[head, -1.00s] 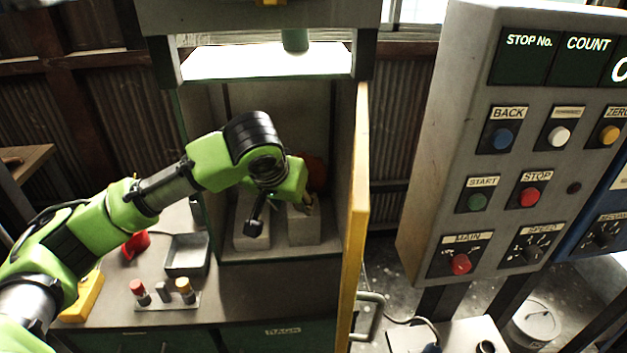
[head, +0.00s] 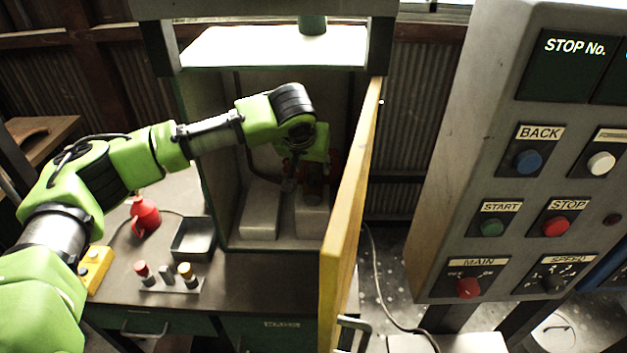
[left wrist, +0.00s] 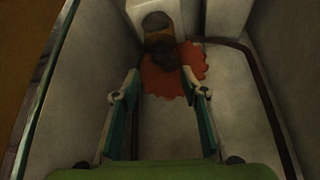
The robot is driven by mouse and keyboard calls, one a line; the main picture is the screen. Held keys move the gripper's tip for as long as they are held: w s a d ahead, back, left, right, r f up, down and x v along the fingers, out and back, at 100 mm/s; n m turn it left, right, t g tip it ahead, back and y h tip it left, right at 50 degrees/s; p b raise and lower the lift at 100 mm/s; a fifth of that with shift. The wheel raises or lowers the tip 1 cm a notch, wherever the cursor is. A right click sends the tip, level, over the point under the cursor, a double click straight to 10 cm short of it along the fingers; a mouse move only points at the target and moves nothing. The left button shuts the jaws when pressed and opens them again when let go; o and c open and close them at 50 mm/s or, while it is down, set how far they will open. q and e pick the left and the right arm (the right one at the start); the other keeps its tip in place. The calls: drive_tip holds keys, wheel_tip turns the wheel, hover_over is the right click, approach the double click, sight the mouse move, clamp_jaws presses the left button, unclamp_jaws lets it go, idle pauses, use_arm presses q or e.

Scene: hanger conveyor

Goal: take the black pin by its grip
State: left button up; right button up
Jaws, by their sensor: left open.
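My left gripper (head: 290,180) reaches into the open cabinet in the head view, above the pale blocks. In the left wrist view its two fingers (left wrist: 161,88) stand wide apart with nothing held between them. Ahead of the fingertips is a red-orange scalloped disc (left wrist: 168,83) with a dark knob-like part (left wrist: 164,56) in front of it. I cannot tell whether this dark part is the black pin or its grip. The red part (head: 331,168) shows partly behind my gripper in the head view. My right gripper is not in view.
Cabinet walls stand close on both sides, and a yellow-edged door (head: 350,215) stands open at right. Two pale blocks (head: 262,208) sit inside. A grey tray (head: 192,240), a red can (head: 145,217) and a button panel (head: 480,190) are outside.

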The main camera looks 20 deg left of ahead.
sight(313, 176)
use_arm(q)
drive_tip(key=shift+w+a+f+p, duration=0.1)
drive_tip(key=shift+f+p, duration=0.2)
drive_tip(key=shift+f, duration=0.25)
drive_tip(key=shift+w+a+f+p, duration=0.1)
drive_tip(key=shift+f+p, duration=0.15)
drive_tip(key=shift+f, duration=0.3)
drive_tip(key=shift+x, duration=1.1)
drive_tip(key=shift+w+f, duration=0.1)
drive_tip(key=shift+f, duration=0.15)
drive_tip(key=shift+d, duration=0.1)
drive_tip(key=c, duration=1.1)
drive_tip(key=shift+c, duration=0.2)
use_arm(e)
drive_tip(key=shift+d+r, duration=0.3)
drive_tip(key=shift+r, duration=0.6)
use_arm(q)
drive_tip(key=shift+r, duration=0.1)
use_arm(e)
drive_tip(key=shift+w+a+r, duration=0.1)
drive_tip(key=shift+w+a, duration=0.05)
